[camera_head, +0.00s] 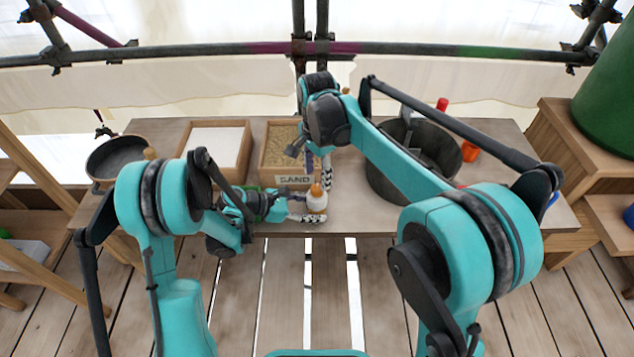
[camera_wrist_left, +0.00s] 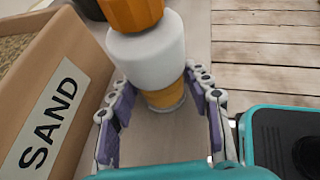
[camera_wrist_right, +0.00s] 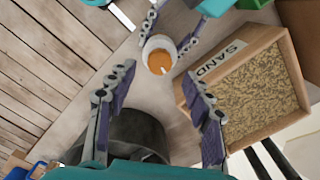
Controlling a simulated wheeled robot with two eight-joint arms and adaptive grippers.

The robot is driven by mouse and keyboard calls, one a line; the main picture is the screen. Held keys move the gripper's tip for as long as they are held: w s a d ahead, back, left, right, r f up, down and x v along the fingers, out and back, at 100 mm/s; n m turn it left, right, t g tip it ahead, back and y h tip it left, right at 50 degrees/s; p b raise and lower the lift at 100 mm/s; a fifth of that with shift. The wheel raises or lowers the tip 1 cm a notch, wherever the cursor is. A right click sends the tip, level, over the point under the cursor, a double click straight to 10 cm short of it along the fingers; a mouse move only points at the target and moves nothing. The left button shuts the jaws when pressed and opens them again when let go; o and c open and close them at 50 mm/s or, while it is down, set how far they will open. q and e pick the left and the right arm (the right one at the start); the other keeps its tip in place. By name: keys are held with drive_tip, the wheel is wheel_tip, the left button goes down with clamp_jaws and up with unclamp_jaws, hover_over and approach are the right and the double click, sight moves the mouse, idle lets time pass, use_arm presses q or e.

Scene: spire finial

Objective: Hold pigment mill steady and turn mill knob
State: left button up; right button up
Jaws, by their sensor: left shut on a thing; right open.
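The pigment mill (camera_head: 316,203) stands on the workbench near its front edge. It has a white body, a yellow-orange base and an orange knob (camera_head: 316,189) on top. In the left wrist view the white body (camera_wrist_left: 150,55) stands upright between my left fingers, which are closed on its lower part. My left gripper (camera_head: 306,207) comes in from the left, low over the bench. My right gripper (camera_head: 319,172) is above the mill, pointing down. In the right wrist view its fingers (camera_wrist_right: 160,75) are spread and empty, with the orange knob (camera_wrist_right: 159,62) beyond and between the tips.
A wooden box labelled SAND (camera_head: 284,181) stands just behind the mill. A white-filled wooden tray (camera_head: 216,140) and a dark pan (camera_head: 117,155) are further left.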

sight(317, 187)
wheel_tip(317, 187, up, 7)
drive_tip(key=shift+r, duration=0.2)
idle(0.3)
use_arm(q)
drive_tip(key=o, duration=1)
drive_tip(key=shift+c, duration=0.2)
